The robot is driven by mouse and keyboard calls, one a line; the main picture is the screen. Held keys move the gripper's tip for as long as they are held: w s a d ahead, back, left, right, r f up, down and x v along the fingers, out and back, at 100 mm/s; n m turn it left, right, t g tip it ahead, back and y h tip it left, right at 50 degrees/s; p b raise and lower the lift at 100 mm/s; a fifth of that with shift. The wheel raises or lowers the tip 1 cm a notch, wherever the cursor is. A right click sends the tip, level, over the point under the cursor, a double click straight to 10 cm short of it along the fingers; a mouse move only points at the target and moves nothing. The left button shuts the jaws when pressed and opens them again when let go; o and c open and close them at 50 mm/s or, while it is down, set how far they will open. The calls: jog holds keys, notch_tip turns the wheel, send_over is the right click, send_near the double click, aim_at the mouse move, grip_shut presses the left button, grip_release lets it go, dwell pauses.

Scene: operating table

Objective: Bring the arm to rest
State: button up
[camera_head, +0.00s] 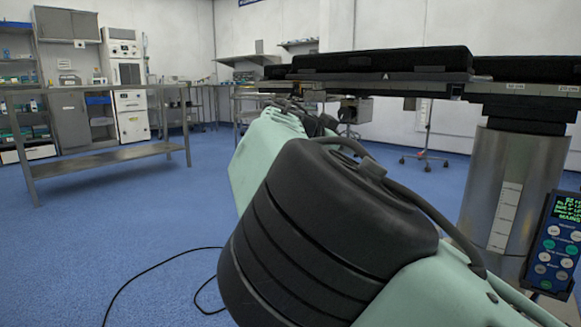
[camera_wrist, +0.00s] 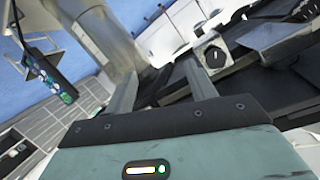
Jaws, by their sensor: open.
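My arm, pale green with black joints, crosses the head view from the lower right up toward the operating table (camera_head: 380,62). Its far end is near the table's underside, and the fingers cannot be made out there. In the wrist view my gripper (camera_wrist: 163,76) is open, with two grey fingers apart and nothing between them. The table's metal column (camera_head: 508,190) stands right of my arm in the head view. It also shows at the upper left of the wrist view (camera_wrist: 105,38). Beyond the fingers is a small box with a round dial (camera_wrist: 212,53).
A keypad pendant (camera_head: 556,243) hangs by the column and shows in the wrist view (camera_wrist: 48,80). A steel side table (camera_head: 105,157) stands at the left before shelves and cabinets. Blue floor (camera_head: 120,235) is open at the left, with a black cable on it.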

jog(key=s+d+f+n+g+y+p, duration=0.2)
jog(key=s+d+f+g+y, duration=0.15)
jog(key=d+f, duration=0.5)
jog(key=s+f+n+g+y+p, duration=0.3)
jog(key=s+f+g, duration=0.1)
jog(key=s+f, duration=0.15)
jog(key=s+a+r+n+g+y+p, duration=0.15)
jog(key=s+a+r+n+p, duration=0.45)
jog(key=s, duration=1.3)
jog(key=s+a+r+n+g+y+p, duration=0.1)
jog(key=s+r+n+y+p, duration=0.15)
jog(key=s+n, duration=1.2)
jog(key=s+r+m+p, duration=0.2)
jog(key=r+p, duration=1.6)
jog(key=s+r+m+p, duration=0.1)
jog(key=r+p, duration=1.7)
jog(key=p, duration=0.1)
jog(key=shift+s+r+m+y, duration=0.35)
jog(key=shift+s+r+y, duration=0.05)
jog(key=shift+y, duration=0.05)
